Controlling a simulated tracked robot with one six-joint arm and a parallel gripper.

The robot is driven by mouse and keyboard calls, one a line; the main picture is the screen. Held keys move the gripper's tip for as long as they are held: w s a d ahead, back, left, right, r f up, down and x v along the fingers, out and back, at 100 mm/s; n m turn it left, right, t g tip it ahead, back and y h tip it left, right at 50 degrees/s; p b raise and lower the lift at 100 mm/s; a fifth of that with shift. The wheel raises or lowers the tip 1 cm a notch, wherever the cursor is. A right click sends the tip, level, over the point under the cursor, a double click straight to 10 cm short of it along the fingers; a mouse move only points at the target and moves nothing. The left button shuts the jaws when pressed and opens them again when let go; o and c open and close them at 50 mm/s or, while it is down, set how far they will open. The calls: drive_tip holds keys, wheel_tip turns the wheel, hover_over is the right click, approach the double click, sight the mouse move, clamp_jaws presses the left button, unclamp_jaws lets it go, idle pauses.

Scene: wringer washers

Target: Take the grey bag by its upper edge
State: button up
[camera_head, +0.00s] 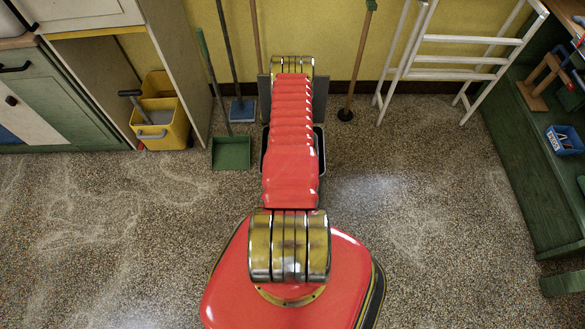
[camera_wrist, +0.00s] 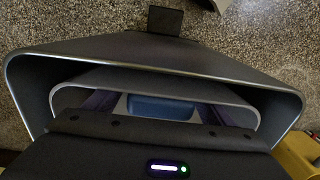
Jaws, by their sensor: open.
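I cannot pick out the grey bag for certain in either view. In the wrist view my gripper (camera_wrist: 160,85) is open, its dark body with a small light along the lower edge. Two nested dark grey frames spread above that body, over the floor. A blue block shows inside the inner frame; I cannot tell what it is. In the head view my red arm reaches away from me and hides my gripper. Grey upright edges and a dark rounded rim show at both sides of the arm's far end; I cannot tell whether they belong to the gripper or a bag.
A yellow mop bucket (camera_head: 160,118) and a green dustpan (camera_head: 231,153) stand left of the arm. A blue broom head (camera_head: 242,111) and several long handles are by the yellow wall. A white ladder (camera_head: 460,60) and green shelf (camera_head: 545,190) stand right. Speckled floor is clear both sides.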

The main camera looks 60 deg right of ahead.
drive_tip(key=shift+c, duration=0.4)
drive_tip(key=c, duration=1.4)
drive_tip(key=shift+r, duration=0.1)
drive_tip(key=shift+c, duration=0.2)
wheel_tip(320, 180, up, 28)
idle(0.4)
idle(0.4)
